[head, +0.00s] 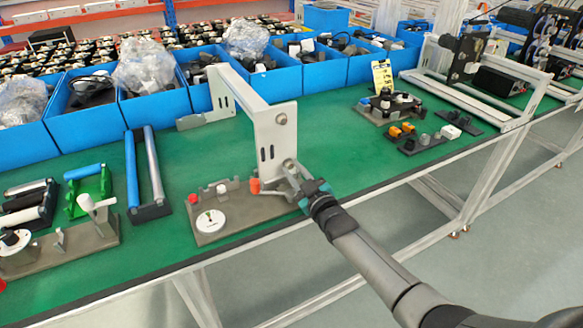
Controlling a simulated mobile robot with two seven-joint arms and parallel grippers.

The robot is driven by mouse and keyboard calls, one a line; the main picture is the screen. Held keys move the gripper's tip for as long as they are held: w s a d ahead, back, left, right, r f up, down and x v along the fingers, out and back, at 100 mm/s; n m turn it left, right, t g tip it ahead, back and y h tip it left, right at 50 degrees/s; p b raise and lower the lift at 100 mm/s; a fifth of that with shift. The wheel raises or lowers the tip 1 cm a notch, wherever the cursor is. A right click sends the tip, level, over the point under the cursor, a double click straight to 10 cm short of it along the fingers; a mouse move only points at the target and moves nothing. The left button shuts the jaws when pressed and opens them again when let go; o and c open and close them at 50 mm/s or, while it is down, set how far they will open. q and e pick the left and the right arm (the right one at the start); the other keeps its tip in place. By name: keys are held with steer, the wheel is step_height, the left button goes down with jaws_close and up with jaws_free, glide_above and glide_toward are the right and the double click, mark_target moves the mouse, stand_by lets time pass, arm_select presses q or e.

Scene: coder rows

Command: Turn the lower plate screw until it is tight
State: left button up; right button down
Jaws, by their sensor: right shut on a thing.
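A light grey metal frame (247,92) stands on the green bench, with an upright end plate (270,140) facing me. An upper plate screw (281,119) shows as a round knob high on that plate. The lower plate screw (288,164) is near the plate's bottom corner and is partly hidden by my right gripper (292,176). My right gripper reaches in from the lower right and is shut at this screw; the exact contact is too small to see. My left gripper is not in view.
A grey fixture base (240,212) with a white dial (210,221) and an orange knob (254,186) sits close to the gripper. Blue bins (215,93) line the back. A roller stand (148,175) is left.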

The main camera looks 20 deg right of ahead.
stand_by(0.4)
steer(key=m, duration=0.5)
steer(key=m+b, duration=0.1)
steer(key=m, duration=0.3)
steer(key=shift+m, duration=0.4)
steer(key=c, duration=0.8)
jaws_free()
steer(key=shift+c, duration=0.2)
steer(key=shift+r+n+p, duration=0.1)
steer(key=shift+n+p, duration=0.3)
steer(key=shift+n, duration=0.6)
steer(key=n+p, duration=0.1)
steer(key=n, duration=0.2)
steer(key=shift+n, duration=0.3)
steer(key=n, duration=0.4)
